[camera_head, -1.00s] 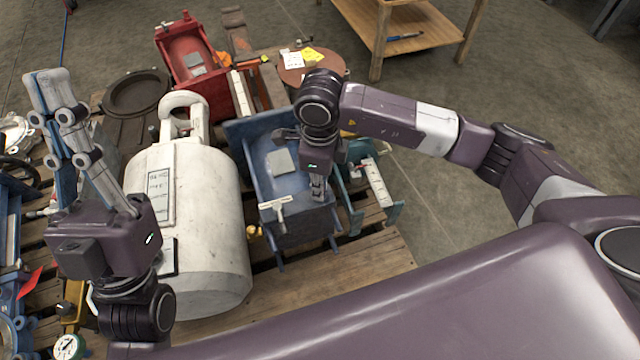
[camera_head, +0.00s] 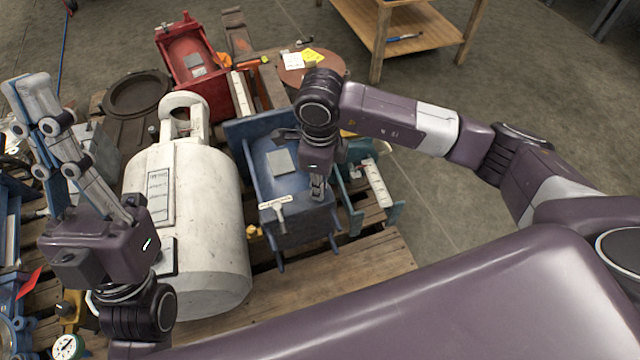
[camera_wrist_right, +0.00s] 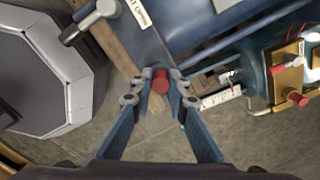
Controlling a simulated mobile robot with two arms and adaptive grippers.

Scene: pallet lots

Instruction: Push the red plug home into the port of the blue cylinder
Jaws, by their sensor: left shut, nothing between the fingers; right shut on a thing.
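My right gripper (camera_wrist_right: 160,92) is shut on a red plug (camera_wrist_right: 160,77), whose round end shows between the fingertips in the right wrist view. In the head view my right gripper (camera_head: 318,188) points down at the near right end of a blue body (camera_head: 262,180), likely the blue cylinder. That body also shows behind the fingertips in the right wrist view (camera_wrist_right: 143,32). The port is hidden, and I cannot tell how deep the plug sits. My left gripper (camera_head: 28,95) is shut and empty, raised at the left with its fingers pointing up.
A large white cylinder (camera_head: 205,210) stands left of the blue body. A T-handle (camera_head: 278,206) is close to my right gripper. A teal stand (camera_head: 392,212) is at the right; brass blocks with red knobs (camera_wrist_right: 290,82) show there. Bare pallet slats (camera_head: 350,265) lie in front.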

